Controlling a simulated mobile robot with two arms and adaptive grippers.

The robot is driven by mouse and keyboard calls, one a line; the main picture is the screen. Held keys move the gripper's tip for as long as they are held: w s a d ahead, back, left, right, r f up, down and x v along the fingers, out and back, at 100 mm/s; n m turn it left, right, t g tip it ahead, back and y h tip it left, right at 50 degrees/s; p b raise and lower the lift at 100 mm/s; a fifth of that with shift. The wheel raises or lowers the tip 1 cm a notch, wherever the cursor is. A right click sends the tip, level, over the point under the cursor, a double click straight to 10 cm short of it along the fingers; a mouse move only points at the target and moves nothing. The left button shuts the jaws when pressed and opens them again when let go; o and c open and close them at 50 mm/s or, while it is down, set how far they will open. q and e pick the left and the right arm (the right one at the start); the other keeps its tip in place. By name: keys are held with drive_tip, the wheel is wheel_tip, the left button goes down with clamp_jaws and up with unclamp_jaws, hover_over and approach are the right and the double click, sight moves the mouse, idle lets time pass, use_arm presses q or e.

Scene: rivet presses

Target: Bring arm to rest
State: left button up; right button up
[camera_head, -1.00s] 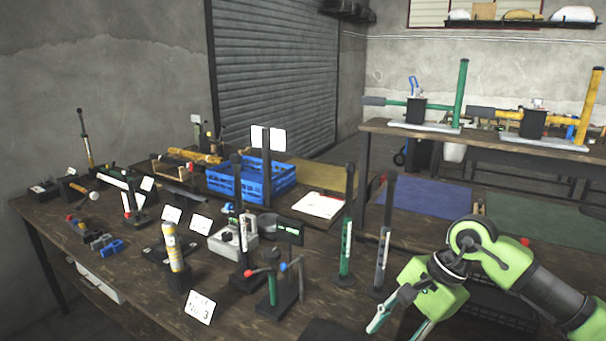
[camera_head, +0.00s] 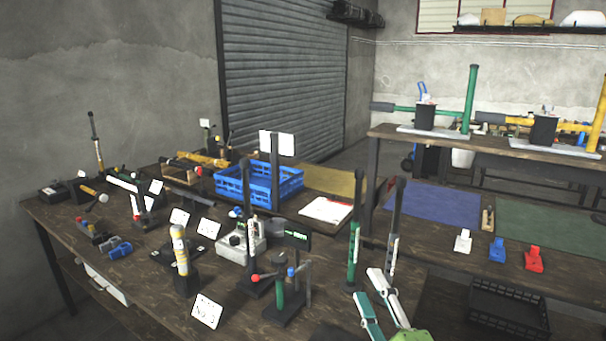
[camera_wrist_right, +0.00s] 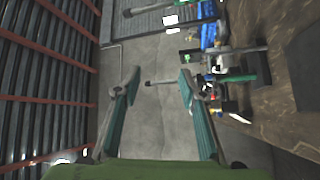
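My right gripper (camera_head: 368,283) shows at the bottom of the head view, right of centre. The rest of my right arm is out of the head view. My left gripper is in neither view.
A green press post (camera_head: 354,255) and a dark post (camera_head: 394,235) stand close behind the gripper. A black crate (camera_head: 508,308) lies to its right. A blue crate (camera_head: 258,187) stands on the bench. White, blue and red blocks (camera_head: 534,259) sit by the mats.

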drive_tip(key=s+d+f+m+g+h, duration=0.25)
drive_tip(key=s+d+f+m, duration=0.2)
drive_tip(key=f, duration=0.45)
drive_tip(key=s+d+f+m+g+h, duration=0.25)
drive_tip(key=s+f+m+g, duration=0.2)
drive_tip(key=f, duration=0.35)
drive_tip(key=s+f+m+g, duration=0.35)
drive_tip(key=s+f, duration=0.25)
drive_tip(key=s, duration=0.5)
drive_tip(key=s+f+m+g, duration=0.3)
drive_tip(key=s+f+g, duration=0.3)
drive_tip(key=s, duration=0.4)
drive_tip(key=s+a+f+x, duration=0.1)
drive_tip(key=s+x, duration=0.2)
drive_tip(key=x, duration=0.9)
drive_tip(key=s+x, duration=0.3)
drive_tip(key=x, duration=0.9)
drive_tip(key=s+d+f+g, duration=0.1)
drive_tip(key=s+d+f, duration=0.2)
drive_tip(key=s+f, duration=1.5)
drive_tip(key=shift+d+f+n+g+y, duration=0.25)
drive_tip(key=shift+f+n+g+y, duration=0.1)
drive_tip(key=shift+f, duration=0.15)
